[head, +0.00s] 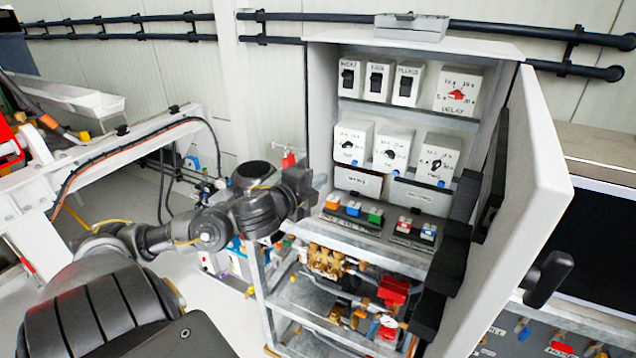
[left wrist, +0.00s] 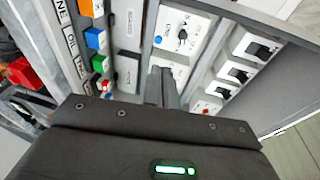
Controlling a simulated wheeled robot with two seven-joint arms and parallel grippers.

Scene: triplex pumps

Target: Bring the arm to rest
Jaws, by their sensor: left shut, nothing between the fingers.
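My left arm comes in from the left in the head view. My left gripper (head: 320,182) is shut and empty, in front of the left side of the open control cabinet (head: 318,90). In the left wrist view the closed fingers (left wrist: 162,86) point at the cabinet's panel, close to a white dial box (left wrist: 184,30) and a grey labelled box (left wrist: 128,70). I cannot tell whether the fingertips touch anything. My right gripper is not in view.
The cabinet door (head: 520,180) stands open on the right. Coloured push buttons (head: 354,208) sit low inside. Below are shelves with brass pump parts (head: 326,262) and a red part (head: 394,292). A white beam (head: 100,165) runs behind my arm. Floor shows at left.

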